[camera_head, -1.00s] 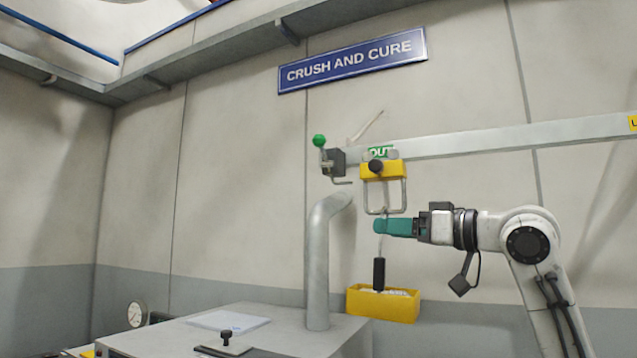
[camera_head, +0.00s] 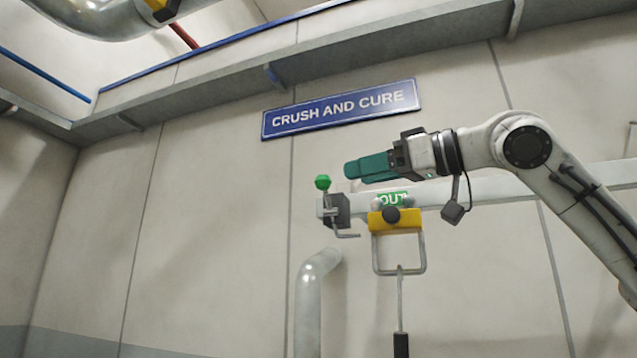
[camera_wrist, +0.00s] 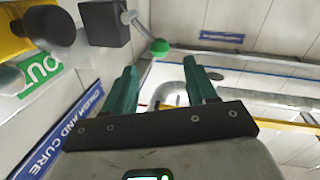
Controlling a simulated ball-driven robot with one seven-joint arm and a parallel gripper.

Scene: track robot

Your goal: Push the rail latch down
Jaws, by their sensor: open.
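The rail latch is a dark block (camera_head: 341,209) at the left end of the rail, with a lever topped by a green knob (camera_head: 322,182) that points up. A bent metal rod shows below the block. My gripper (camera_head: 346,170) has green fingers and is just right of the knob in the head view, slightly higher; I cannot tell the gap in depth. In the wrist view the knob (camera_wrist: 160,47) shows beyond and between the fingertips, with the latch block (camera_wrist: 104,22) at upper left. My gripper (camera_wrist: 163,78) is open, its fingers apart and empty.
The pale rail (camera_head: 465,190) runs right along the wall. A yellow trolley (camera_head: 395,218) hangs on it below the green OUT sign (camera_head: 391,199), with a hook and rod underneath. A grey pipe (camera_head: 309,300) stands lower left. A blue sign (camera_head: 340,108) is on the wall above.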

